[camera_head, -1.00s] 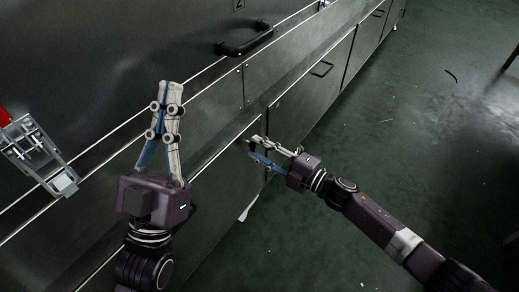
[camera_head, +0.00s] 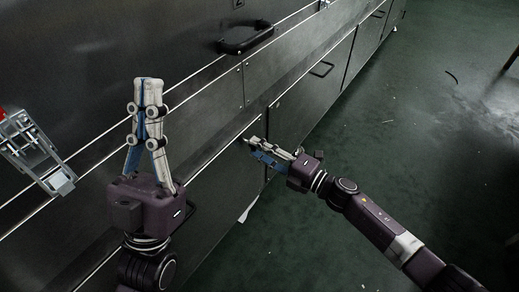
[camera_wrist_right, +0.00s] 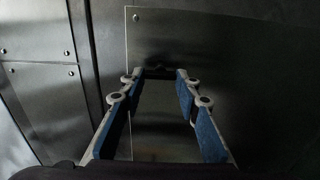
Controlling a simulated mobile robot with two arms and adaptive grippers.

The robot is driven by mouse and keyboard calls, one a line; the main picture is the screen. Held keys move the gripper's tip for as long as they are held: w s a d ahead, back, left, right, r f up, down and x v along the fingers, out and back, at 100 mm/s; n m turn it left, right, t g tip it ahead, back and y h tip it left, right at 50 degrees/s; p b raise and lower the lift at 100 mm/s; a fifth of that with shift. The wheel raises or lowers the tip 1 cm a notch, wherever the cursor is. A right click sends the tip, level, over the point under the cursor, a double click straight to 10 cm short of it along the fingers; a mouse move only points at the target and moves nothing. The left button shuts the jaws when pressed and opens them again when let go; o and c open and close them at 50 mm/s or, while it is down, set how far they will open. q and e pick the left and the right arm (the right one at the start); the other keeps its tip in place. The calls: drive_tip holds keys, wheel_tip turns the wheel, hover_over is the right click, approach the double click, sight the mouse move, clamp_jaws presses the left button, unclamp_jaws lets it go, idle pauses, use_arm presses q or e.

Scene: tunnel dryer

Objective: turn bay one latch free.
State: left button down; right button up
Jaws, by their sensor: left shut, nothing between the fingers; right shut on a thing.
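A metal latch (camera_head: 32,150) with a red end (camera_head: 3,113) sits on the dark machine front at the left edge of the head view; part of it is cut off by the frame. My left gripper (camera_head: 148,84) points up the picture to the right of the latch, apart from it, shut and empty. My right gripper (camera_head: 250,143) is low at the machine front, right of the middle.
A black handle (camera_head: 246,40) is on the upper front, near a panel marked 2. A lower door handle (camera_head: 322,69) is farther along. Thin bright rails run diagonally along the front. The green floor (camera_head: 400,140) at right is mostly clear.

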drive_tip(key=o, duration=1.2)
drive_tip(key=shift+c, duration=0.2)
drive_tip(key=v, duration=1.2)
